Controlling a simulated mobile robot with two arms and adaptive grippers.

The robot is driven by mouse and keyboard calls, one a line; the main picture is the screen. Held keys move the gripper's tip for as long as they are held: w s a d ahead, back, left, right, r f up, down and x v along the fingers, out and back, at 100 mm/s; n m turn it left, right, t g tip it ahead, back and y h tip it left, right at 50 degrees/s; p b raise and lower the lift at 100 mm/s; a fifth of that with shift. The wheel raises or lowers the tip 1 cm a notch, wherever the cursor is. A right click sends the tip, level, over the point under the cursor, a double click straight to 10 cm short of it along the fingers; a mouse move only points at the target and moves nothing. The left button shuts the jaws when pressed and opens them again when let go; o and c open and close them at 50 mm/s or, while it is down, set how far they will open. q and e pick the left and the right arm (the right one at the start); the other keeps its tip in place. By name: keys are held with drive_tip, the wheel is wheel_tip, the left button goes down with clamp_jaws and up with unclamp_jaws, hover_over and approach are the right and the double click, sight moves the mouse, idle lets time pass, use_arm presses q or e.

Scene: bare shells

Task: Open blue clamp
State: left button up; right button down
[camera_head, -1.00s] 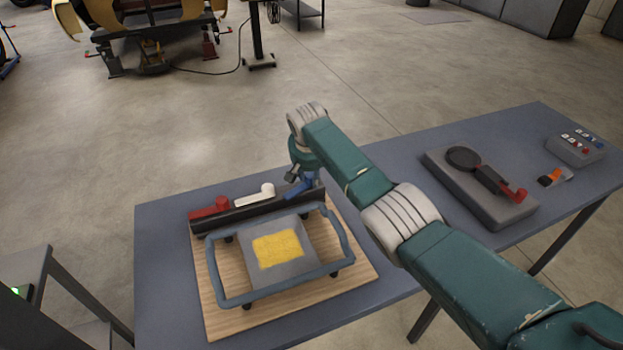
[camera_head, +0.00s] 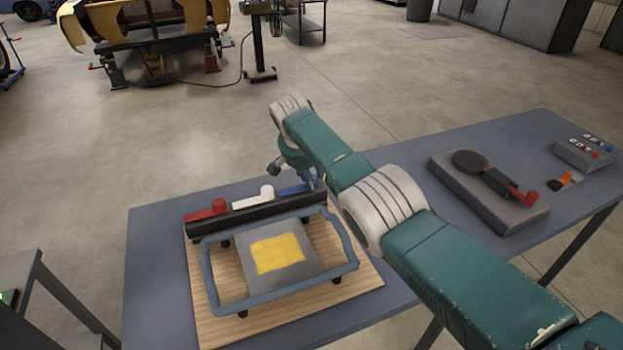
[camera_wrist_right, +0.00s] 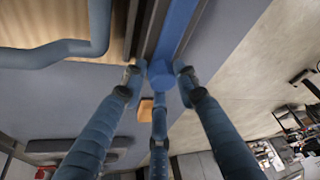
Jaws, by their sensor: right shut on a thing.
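The blue clamp (camera_head: 293,189) is at the right end of the dark bar (camera_head: 258,214) behind the frame fixture. Its handle lies along the bar, in line with a red clamp (camera_head: 206,211) and a white clamp (camera_head: 253,200). My right gripper (camera_head: 314,181) is at its right end, partly hidden by my arm. In the right wrist view, my right gripper (camera_wrist_right: 159,82) has its fingers closed around the round knob end of the blue clamp (camera_wrist_right: 176,35). The clamp's far end is out of that view. My left gripper is not in view.
The bar and a blue-grey tube frame (camera_head: 206,275) around a grey plate with a yellow patch (camera_head: 277,254) stand on a wooden board (camera_head: 350,287). A grey block with a red-handled tool (camera_head: 495,187) and a button box (camera_head: 583,152) are on the table's right.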

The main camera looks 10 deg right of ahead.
drive_tip(key=shift+w+r, duration=0.3)
drive_tip(key=shift+r, duration=0.2)
drive_tip(key=c, duration=1.4)
unclamp_jaws()
drive_tip(key=shift+a+f, duration=0.1)
drive_tip(key=shift+f, duration=0.15)
drive_tip(key=shift+s+a+r, duration=0.1)
drive_tip(key=shift+s+r, duration=0.15)
drive_tip(key=shift+r, duration=0.25)
drive_tip(key=v, duration=1)
drive_tip(key=shift+s+a+r, duration=0.1)
drive_tip(key=shift+a+r, duration=0.05)
drive_tip(key=shift+r, duration=0.2)
